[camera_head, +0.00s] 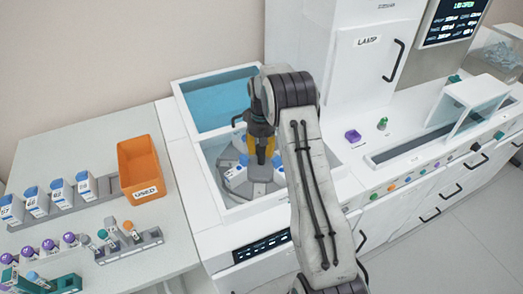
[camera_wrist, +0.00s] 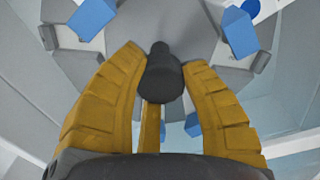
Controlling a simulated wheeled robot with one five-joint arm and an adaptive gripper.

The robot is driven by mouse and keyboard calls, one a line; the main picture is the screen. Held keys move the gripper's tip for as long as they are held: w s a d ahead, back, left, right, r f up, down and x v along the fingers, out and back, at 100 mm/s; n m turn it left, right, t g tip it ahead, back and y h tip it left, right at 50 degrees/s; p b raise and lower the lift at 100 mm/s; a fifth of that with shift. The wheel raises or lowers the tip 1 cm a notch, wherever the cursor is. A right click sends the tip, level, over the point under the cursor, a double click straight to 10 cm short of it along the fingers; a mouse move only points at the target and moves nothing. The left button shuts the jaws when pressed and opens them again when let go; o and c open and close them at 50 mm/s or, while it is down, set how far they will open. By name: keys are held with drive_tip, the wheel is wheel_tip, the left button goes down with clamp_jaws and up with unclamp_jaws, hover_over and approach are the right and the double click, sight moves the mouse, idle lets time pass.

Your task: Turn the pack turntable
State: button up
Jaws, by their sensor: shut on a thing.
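The pack turntable (camera_head: 238,187) is a grey disc with blue-topped packs around it, set in a white-walled bay of the bench. It fills much of the wrist view (camera_wrist: 205,50). A dark round knob (camera_wrist: 162,75) stands up at its centre. My gripper (camera_head: 262,150) points down over the middle of the turntable. In the wrist view, its yellow fingers (camera_wrist: 161,68) are closed around the knob from both sides. My arm hides the right part of the turntable in the head view.
An orange bin (camera_head: 140,168), white bottles (camera_head: 60,193) and vial racks stand on the left bench. A white cabinet (camera_head: 365,70) rises behind my arm. The floor at right is clear.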

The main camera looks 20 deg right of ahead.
drive_tip(key=shift+s+f+n+b, duration=0.15)
drive_tip(key=shift+n+b, duration=0.3)
drive_tip(key=shift+n, duration=0.8)
drive_tip(key=shift+w+f+n+b, duration=0.1)
drive_tip(key=shift+n+b, duration=0.35)
drive_tip(key=shift+n, duration=0.8)
drive_tip(key=shift+s+n, duration=0.1)
drive_tip(key=shift+n, duration=0.3)
drive_tip(key=o, duration=1.3)
drive_tip(key=shift+r, duration=0.15)
drive_tip(key=shift+r, duration=0.1)
wheel_tip(320, 180, up, 12)
drive_tip(key=shift+f, duration=0.1)
